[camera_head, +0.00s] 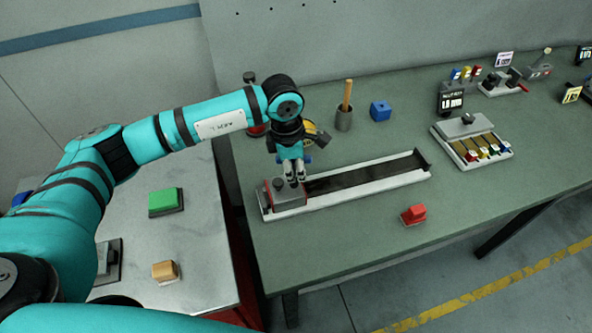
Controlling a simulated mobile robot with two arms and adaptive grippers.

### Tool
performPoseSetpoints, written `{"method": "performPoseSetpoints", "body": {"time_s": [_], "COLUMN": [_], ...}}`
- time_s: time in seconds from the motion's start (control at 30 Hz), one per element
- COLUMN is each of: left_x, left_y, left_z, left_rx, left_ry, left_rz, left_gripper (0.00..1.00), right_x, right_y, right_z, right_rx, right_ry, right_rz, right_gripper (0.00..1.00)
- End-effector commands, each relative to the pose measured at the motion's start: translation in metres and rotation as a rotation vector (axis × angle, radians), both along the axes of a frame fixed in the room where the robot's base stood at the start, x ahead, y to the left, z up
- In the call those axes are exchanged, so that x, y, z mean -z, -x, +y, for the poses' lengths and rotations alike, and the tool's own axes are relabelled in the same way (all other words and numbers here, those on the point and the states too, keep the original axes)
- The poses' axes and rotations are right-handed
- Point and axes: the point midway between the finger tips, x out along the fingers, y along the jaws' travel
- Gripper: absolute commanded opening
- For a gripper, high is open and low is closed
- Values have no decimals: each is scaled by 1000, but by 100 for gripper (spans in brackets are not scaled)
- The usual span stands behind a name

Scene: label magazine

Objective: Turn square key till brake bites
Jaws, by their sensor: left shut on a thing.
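My left gripper (295,180) points down at the right part of a grey block with red edges (285,198). Its fingers are shut on a small piece at the block's top, which fits the square key; the fingers hide most of it, and its shape and turn cannot be told. A dark round knob (278,184) stands on the block, just left of the fingertips. The block sits at the left end of a long pale tray (345,197) with a dark strip (370,173). The brake itself cannot be made out. My right gripper is not in view.
Behind the tray stand a grey cup with a wooden handle (346,98) and a blue block (380,110). A red block (413,214) lies in front. A slotted tray (470,140) is at right. Green and orange blocks (165,200) (165,270) lie on the left table.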

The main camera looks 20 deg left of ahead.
Motion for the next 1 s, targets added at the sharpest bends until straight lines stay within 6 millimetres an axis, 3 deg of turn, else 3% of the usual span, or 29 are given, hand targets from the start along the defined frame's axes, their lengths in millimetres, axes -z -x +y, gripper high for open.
{"method": "performPoseSetpoints", "body": {"time_s": [1.0], "left_x": [2], "left_y": [1], "left_z": [0], "left_rx": [193], "left_ry": [-1], "left_rz": [0], "left_gripper": [0], "right_x": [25], "right_y": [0], "right_z": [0], "right_rx": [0], "right_ry": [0], "right_rz": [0], "right_gripper": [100]}}
